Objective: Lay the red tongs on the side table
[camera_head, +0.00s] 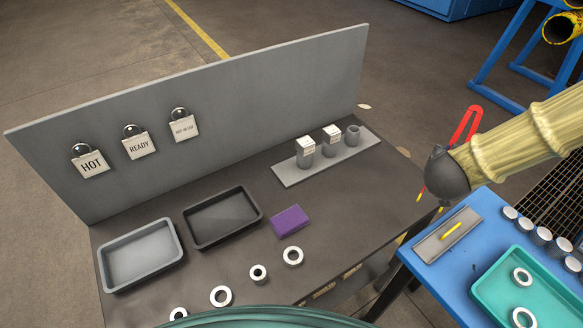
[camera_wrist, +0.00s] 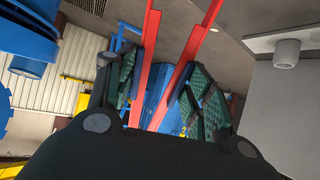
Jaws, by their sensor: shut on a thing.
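The red tongs (camera_head: 467,122) are held in my gripper (camera_head: 445,170), which shows from behind as a dark rounded end at the right of the head view. A red loop stands up above the gripper and a thin red and yellow end shows at its lower left. In the wrist view, two red bars of the tongs (camera_wrist: 195,45) run between the green-padded fingers of my gripper (camera_wrist: 162,90), which is shut on them. The blue side table (camera_head: 424,275) is at the lower right, below and near my gripper. The tongs are apart from its top in the head view.
The side table carries a grey plate (camera_head: 430,247) with a yellow stick, several metal cylinders (camera_head: 542,236) and a teal tray (camera_head: 490,288) with rings. The dark bench (camera_head: 335,225) beside it holds two trays, a purple block (camera_head: 289,221), rings and a grey rack (camera_head: 350,165).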

